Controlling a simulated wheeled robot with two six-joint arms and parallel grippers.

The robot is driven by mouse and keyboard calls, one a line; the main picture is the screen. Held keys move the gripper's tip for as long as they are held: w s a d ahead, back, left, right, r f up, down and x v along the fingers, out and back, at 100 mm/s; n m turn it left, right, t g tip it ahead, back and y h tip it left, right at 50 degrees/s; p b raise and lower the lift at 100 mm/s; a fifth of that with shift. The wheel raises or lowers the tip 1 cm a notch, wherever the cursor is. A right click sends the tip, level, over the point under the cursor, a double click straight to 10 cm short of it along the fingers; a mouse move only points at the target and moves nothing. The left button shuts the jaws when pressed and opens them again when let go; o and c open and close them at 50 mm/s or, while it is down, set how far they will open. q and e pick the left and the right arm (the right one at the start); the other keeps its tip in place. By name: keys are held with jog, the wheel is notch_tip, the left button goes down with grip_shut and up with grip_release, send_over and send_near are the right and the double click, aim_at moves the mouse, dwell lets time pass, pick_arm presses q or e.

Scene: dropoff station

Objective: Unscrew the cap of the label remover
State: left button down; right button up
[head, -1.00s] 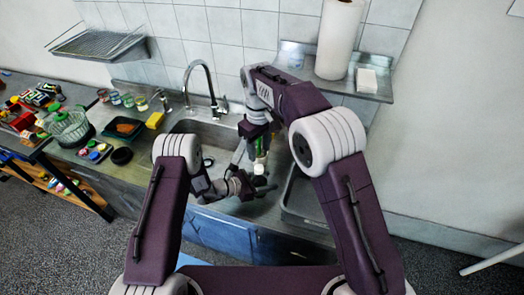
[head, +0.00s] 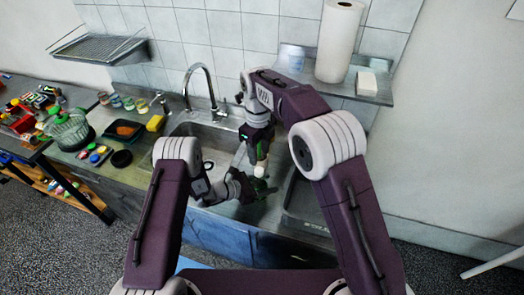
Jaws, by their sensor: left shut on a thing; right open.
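My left gripper (head: 260,188) is low in front of the sink, in the head view. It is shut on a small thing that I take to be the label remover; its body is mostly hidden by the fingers. A small whitish piece (head: 260,170), perhaps its cap, shows just above these fingers. My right gripper (head: 258,155) points down from above, close over the whitish piece. It is open. I cannot tell whether its fingers touch the piece.
The steel sink (head: 215,135) with its tap (head: 206,85) lies behind my grippers. A dark basin (head: 305,200) is at right. A yellow sponge (head: 155,123), a dark tray (head: 124,130) and small jars stand on the left counter. A shelf holds a paper roll (head: 340,40).

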aim_at(259, 170)
jog(key=shift+m, duration=0.4)
notch_tip(259, 170, down, 8)
jog(key=shift+r, duration=0.1)
